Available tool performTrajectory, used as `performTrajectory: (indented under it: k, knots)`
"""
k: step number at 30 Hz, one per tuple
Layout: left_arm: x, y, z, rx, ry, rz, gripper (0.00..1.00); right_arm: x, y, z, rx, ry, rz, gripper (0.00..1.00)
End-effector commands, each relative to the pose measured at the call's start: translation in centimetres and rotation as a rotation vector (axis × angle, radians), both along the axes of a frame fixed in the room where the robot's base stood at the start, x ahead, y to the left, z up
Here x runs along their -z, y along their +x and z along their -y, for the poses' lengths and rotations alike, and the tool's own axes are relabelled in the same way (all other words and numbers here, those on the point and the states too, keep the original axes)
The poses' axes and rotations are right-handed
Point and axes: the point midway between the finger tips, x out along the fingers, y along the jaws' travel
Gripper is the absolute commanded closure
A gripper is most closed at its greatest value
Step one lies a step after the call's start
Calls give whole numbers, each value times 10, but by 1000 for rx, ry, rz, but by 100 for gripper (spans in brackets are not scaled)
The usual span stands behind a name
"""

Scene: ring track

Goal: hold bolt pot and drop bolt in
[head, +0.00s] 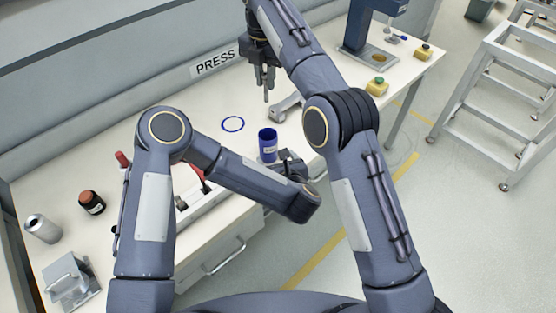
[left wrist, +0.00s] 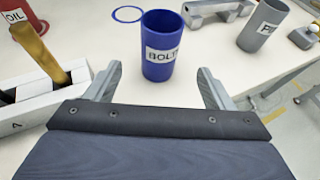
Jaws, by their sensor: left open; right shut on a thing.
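The blue bolt pot (head: 267,145) stands upright on the bench, to the right of a blue ring outline (head: 232,124). In the left wrist view the pot (left wrist: 158,60) carries a "BOLTS" label and stands ahead of my open left gripper (left wrist: 158,82), roughly centred between its fingers with gaps on both sides. In the head view my left gripper (head: 288,164) is close to the pot, partly hidden by my arm. My right gripper (head: 264,82) is above the bench, up from the pot, shut on a thin thing pointing down, probably the bolt (head: 267,97).
A grey bracket (head: 287,106) lies behind the pot. A grey "P" labelled pot (left wrist: 264,25) stands right of it. A white rack (left wrist: 35,92) with a yellow-handled tool (left wrist: 42,52) and a red oil can (left wrist: 20,22) are left.

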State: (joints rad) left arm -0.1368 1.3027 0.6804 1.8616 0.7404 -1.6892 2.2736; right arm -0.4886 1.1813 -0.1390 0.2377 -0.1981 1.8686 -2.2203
Motion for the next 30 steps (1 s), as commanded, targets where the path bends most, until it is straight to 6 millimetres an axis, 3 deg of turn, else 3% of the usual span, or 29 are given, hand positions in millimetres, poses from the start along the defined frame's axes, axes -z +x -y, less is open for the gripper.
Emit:
performTrajectory:
  k: [15,21,30]
  knots:
    - [35,82,-21,1,3,0,24,0,0,0,0,0,0,100]
    - [40,95,-24,3,3,0,24,0,0,0,0,0,0,100]
    - [41,97,-24,5,4,1,24,0,0,0,0,0,0,100]
